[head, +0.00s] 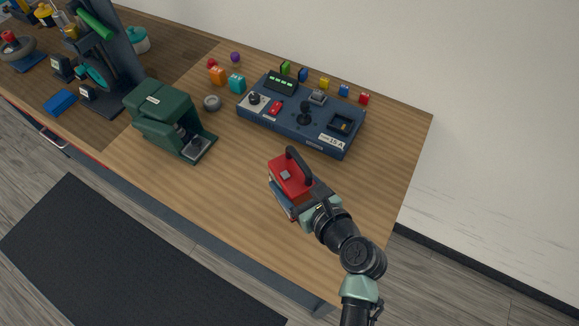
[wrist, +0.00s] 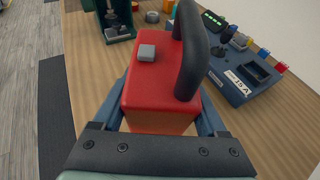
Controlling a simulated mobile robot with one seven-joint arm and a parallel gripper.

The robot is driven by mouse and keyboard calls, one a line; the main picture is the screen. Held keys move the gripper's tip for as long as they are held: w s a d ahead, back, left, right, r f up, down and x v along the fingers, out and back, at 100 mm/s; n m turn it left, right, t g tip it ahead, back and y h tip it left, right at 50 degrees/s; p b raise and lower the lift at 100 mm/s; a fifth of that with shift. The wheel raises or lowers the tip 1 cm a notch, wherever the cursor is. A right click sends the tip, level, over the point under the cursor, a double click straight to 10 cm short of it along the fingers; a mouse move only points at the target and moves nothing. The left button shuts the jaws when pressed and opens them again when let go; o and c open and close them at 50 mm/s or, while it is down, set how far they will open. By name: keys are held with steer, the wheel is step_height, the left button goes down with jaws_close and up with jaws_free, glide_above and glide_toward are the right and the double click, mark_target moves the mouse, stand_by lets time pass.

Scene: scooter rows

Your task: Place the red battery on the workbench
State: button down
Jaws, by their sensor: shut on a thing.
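The red battery (head: 289,175) is a red block with a black handle on one side and a small grey block on its top. It is in my gripper (head: 295,195), which is shut on it, over the right front part of the workbench (head: 385,190). In the wrist view the red battery (wrist: 155,95) fills the middle, between the two blue-grey fingers. The wooden workbench top shows around it in the wrist view (wrist: 90,60). Whether its underside touches the bench is hidden.
A blue control panel (head: 300,115) stands behind the battery. A green machine (head: 168,120) stands to the left, with a grey ring (head: 212,103) near it. Several small coloured blocks line the back. Bare wood lies left and right of the battery. A dark mat (head: 110,260) covers the floor in front.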

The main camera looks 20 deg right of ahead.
steer(key=shift+w+f+b, duration=0.1)
steer(key=shift+f+b, duration=0.25)
steer(key=shift+f, duration=1.75)
steer(key=shift+f, duration=0.15)
jaws_free()
steer(key=shift+f, duration=0.2)
steer(key=shift+r, duration=0.1)
steer(key=shift+s+r, duration=0.1)
steer(key=shift+s, duration=0.2)
steer(key=v, duration=1.1)
steer(key=shift+s+b, duration=0.35)
steer(key=shift+b, duration=0.1)
